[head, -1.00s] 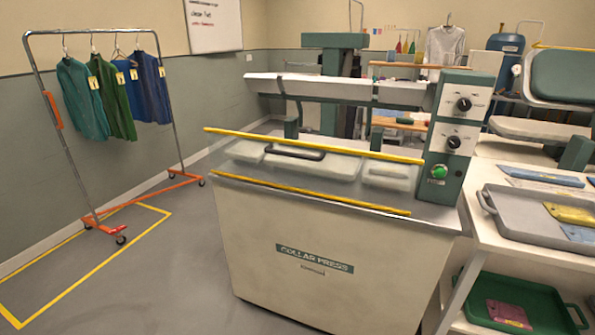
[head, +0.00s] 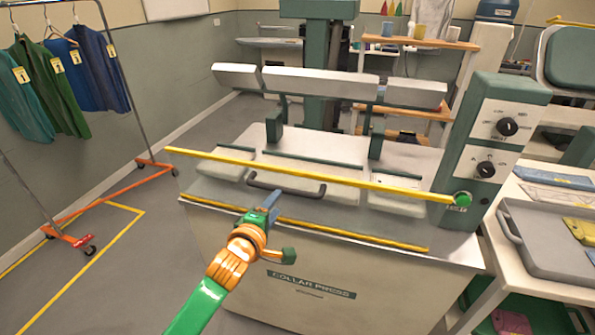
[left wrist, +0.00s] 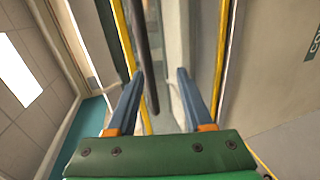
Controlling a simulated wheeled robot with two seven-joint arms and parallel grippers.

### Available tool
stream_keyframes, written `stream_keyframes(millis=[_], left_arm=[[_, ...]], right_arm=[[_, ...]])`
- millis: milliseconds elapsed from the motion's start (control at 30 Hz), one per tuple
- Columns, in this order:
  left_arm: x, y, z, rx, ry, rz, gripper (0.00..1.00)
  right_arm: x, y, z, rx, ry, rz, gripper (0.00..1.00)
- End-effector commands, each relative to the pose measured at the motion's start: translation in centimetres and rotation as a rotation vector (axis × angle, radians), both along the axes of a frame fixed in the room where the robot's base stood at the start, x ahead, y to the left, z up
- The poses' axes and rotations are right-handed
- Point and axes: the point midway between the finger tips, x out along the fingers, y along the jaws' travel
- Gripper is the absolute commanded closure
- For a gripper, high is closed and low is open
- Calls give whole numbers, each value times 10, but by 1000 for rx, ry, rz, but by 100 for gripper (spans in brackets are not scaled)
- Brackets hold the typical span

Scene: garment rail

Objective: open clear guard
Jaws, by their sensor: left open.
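The clear guard (head: 350,182) of the collar press is a see-through panel with a yellow bar along its upper edge. It stands at the front of the press and looks closed. Its black handle (head: 312,192) shows on the front. My left gripper (head: 271,199) is open in front of the guard, close to the handle. In the left wrist view the handle (left wrist: 147,62) appears between the two blue-grey fingers (left wrist: 160,74), nearer the left one. I cannot tell whether they touch it. My right gripper is not in view.
The press control box (head: 490,140) with knobs and a green button (head: 462,199) stands right of the guard. A grey tray (head: 535,240) lies on the bench at right. A garment rail (head: 120,180) stands at left. The floor between is clear.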

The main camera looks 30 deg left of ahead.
Motion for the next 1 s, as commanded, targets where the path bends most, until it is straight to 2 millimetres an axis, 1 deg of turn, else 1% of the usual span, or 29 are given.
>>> stream_keyframes(millis=[33, 100, 167, 300, 400, 500, 600, 833, 867, 900, 967, 1000], left_arm=[[1, 0, 12, -22, -27, 6, 49], [6, 1, 15, -37, -39, 10, 49], [16, 4, 13, -37, -39, 10, 49], [40, 10, 6, -35, -37, 10, 49], [54, 12, 2, -36, -37, 10, 49], [62, 14, 0, -36, -35, 9, 49], [66, 15, -1, -36, -36, 9, 49], [67, 15, -2, -35, -35, 8, 49], [67, 15, -2, -35, -35, 8, 54], [67, 15, -2, -35, -35, 8, 65], [67, 15, -2, -35, -35, 8, 81], [67, 15, -2, -35, -35, 8, 92]], right_arm=[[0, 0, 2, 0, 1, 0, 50], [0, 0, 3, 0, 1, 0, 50], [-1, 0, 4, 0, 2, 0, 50], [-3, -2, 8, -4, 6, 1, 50], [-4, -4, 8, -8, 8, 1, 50], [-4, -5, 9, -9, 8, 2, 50], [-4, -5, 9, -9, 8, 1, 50], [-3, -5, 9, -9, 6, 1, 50], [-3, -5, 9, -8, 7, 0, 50], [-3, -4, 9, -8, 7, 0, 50], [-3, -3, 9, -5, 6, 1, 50], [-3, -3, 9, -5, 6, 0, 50]])
